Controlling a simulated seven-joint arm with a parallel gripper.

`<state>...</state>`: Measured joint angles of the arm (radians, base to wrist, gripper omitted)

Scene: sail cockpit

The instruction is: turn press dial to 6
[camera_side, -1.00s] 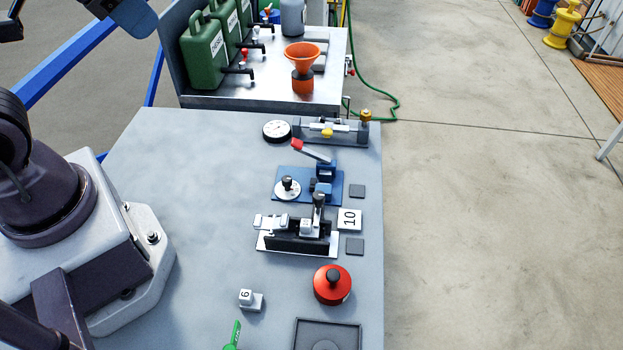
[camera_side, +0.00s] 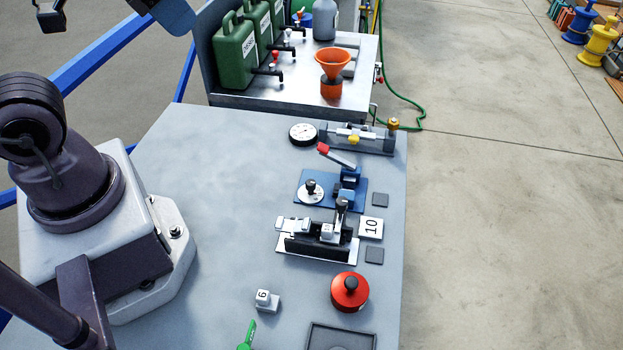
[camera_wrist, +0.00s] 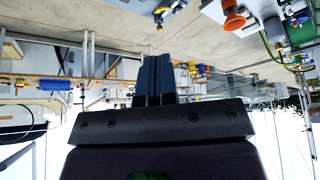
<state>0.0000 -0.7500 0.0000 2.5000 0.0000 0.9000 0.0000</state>
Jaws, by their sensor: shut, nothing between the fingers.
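The press (camera_side: 333,189) stands on a blue base on the grey bench in the side view, with a red-tipped lever raised at its back. Its dial (camera_side: 311,195) is a white disc with a black knob, at the left of the base. The dial's marks are too small to read, so its setting cannot be told. My gripper (camera_wrist: 153,62) shows in the wrist view, with two dark blue fingers shut together and nothing between them. It is away from the press, which I cannot make out in the wrist view. I cannot make out the gripper in the side view.
A black-and-white clamp fixture (camera_side: 318,243) stands just in front of the press. A round gauge (camera_side: 303,133) lies behind it. A red round pot (camera_side: 350,291), a white "6" block (camera_side: 264,299) and a "10" tile (camera_side: 371,227) are nearby. The bench's left middle is clear.

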